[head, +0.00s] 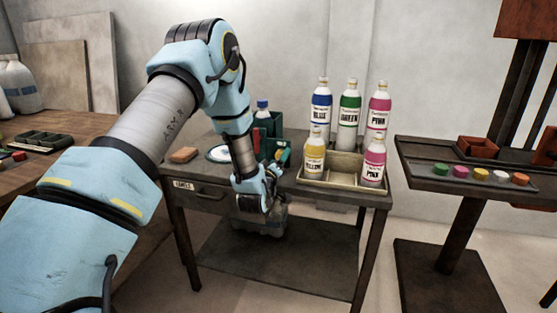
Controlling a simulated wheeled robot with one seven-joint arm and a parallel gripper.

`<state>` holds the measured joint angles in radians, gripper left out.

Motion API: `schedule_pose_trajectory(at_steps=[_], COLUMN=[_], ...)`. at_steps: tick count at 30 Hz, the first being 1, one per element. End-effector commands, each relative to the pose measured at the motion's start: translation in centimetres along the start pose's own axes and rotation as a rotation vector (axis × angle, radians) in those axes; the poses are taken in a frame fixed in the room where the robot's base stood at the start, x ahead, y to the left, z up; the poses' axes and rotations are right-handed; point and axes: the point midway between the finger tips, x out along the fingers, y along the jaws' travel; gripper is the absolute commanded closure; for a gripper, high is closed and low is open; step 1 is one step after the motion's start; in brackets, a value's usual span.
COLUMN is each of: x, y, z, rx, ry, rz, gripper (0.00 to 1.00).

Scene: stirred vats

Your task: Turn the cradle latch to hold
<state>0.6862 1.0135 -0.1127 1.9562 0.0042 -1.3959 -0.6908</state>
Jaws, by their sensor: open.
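My arm reaches in from the left to the front edge of the dark table (330,195). My gripper (266,203) is low at that edge, in front of the tabletop; its jaws are open, though the fingertips are hard to make out. I cannot pick out the cradle latch; my arm and gripper cover part of the table front. A greyish blocky shape (260,224) shows just below my gripper, too unclear to name. Whether my gripper touches anything cannot be told.
A tan tray (324,184) holds yellow (313,158) and pink (374,165) bottles; blue, green and pink bottles stand behind. A stand with colored pots (460,172) is at right.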

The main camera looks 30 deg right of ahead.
Motion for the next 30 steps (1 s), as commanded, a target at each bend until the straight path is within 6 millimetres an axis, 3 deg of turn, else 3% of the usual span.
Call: schedule_pose_trajectory(at_steps=[2, 21, 30], x=[-0.02, -0.05, -0.05], y=[-0.01, -0.02, -0.06], z=[0.01, 0.00, 0.03], rx=[0.000, 0.000, 0.009], ry=[0.000, 0.000, 0.000], rz=[0.000, 0.000, 0.000], gripper=[0.27, 0.98, 1.00])
